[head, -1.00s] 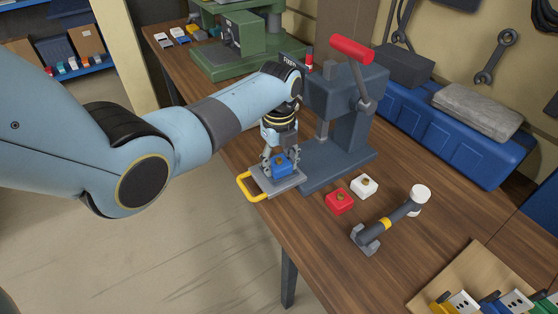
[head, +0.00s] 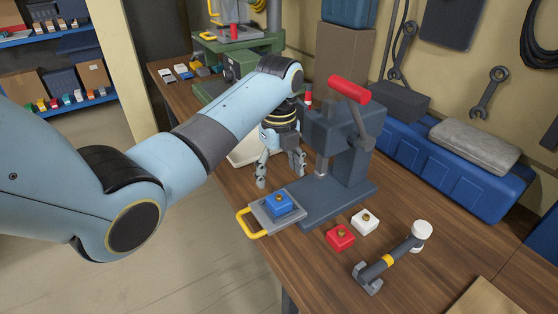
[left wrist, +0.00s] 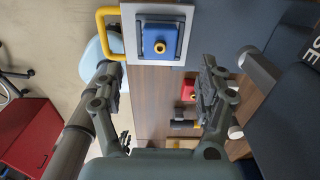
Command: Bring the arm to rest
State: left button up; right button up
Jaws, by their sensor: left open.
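My left gripper (head: 279,170) is open and empty, its fingers pointing down above the table's edge, behind the metal slide plate. In the left wrist view my gripper's fingers (left wrist: 165,90) stand wide apart with nothing between them. A blue socket box (head: 279,203) with a brass centre sits on the grey slide plate (head: 262,218), which has a yellow handle (head: 248,225). The blue box also shows in the left wrist view (left wrist: 160,40), beyond the fingertips and apart from them. My right gripper is in neither view.
The dark press (head: 340,135) with a red-gripped lever (head: 349,89) stands right beside my left gripper. A red box (head: 340,237), a white box (head: 365,222) and a grey hammer-like tool (head: 390,260) lie on the wooden table in front. A blue toolbox (head: 440,160) lies behind.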

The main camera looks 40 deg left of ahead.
pick_arm(q)
jog(key=shift+r, duration=1.75)
jog(key=shift+f, duration=0.1)
